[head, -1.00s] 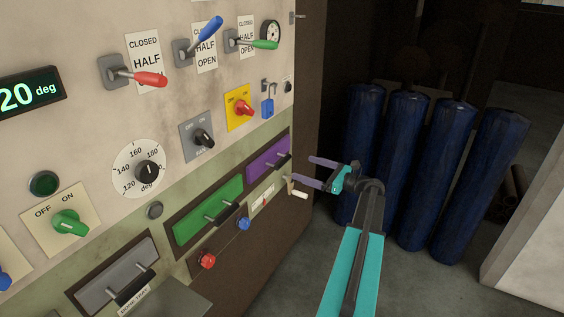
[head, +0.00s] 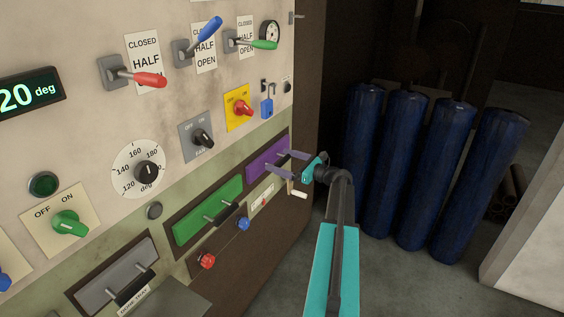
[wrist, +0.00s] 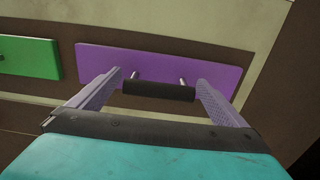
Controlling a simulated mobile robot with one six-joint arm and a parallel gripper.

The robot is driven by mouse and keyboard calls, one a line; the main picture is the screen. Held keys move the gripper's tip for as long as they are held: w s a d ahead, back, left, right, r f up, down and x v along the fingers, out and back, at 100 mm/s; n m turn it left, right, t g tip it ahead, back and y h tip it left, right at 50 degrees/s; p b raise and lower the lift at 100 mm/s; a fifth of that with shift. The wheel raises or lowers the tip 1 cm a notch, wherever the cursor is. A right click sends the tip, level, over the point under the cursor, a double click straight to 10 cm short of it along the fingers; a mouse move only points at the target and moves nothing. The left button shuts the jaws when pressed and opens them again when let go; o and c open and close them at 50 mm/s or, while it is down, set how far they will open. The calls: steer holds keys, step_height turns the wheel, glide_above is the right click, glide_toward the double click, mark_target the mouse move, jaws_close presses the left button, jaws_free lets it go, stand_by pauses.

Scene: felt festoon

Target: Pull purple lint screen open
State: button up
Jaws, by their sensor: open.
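The purple lint screen (head: 262,161) is a flat purple panel set in a dark frame on the machine's front, to the right of the green panel. In the wrist view the purple lint screen (wrist: 165,61) fills the upper middle, with a black bar handle (wrist: 158,90) on two metal posts. My gripper (head: 282,164) is at the purple panel. In the wrist view my gripper (wrist: 158,82) is open, with one finger on each side of the handle's ends. I cannot tell whether the fingers touch the panel. The panel appears flush in its frame.
A green panel (head: 207,208) and a grey panel (head: 115,275) with like handles sit to the left. A small crank with a white grip (head: 298,194) sticks out just below my gripper. Blue rolls (head: 402,165) stand on the right. The floor between is clear.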

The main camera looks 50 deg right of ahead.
steer(key=shift+c, duration=0.5)
steer(key=c, duration=1.4)
